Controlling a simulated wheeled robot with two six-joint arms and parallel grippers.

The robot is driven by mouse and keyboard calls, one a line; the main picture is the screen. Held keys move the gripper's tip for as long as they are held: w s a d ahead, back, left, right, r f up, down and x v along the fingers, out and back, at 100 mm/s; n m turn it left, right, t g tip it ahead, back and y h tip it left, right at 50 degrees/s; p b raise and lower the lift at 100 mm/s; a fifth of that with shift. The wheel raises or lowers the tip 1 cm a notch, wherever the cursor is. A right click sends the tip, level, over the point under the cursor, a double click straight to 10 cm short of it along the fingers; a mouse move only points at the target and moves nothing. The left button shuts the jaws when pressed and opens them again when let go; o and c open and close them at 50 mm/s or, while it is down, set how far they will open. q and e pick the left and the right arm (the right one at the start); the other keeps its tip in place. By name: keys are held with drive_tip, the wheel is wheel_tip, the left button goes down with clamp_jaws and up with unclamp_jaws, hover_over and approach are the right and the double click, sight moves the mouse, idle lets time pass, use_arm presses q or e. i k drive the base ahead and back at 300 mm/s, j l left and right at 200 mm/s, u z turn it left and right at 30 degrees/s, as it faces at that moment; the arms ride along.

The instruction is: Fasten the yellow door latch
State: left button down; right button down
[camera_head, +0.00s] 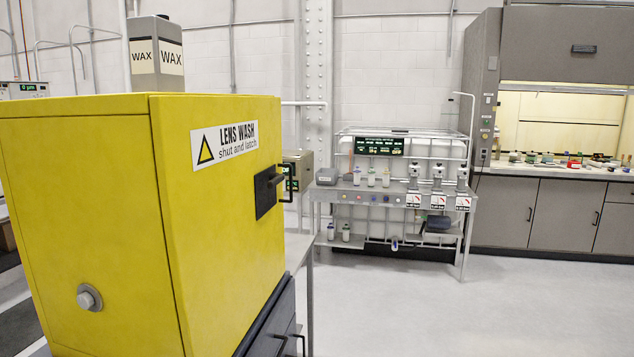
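A large yellow cabinet (95,220) fills the left of the head view. Its yellow door (235,240) faces right and looks closed against the body. The door bears a label (224,143) reading "LENS WASH shut and latch" with a warning triangle. A dark latch (267,191) with a handle sticking out sits near the door's far edge. From this angle I cannot tell whether the latch is fastened. Neither of my grippers shows in the view.
A grey box marked WAX (156,58) stands on or behind the cabinet. Dark drawers (270,325) with handles lie under it. A metal bench (390,190) with bottles stands behind, and a fume hood (560,130) at right. The floor (450,310) right of the cabinet is clear.

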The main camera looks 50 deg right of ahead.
sight(275, 178)
drive_tip(key=z, duration=1.25)
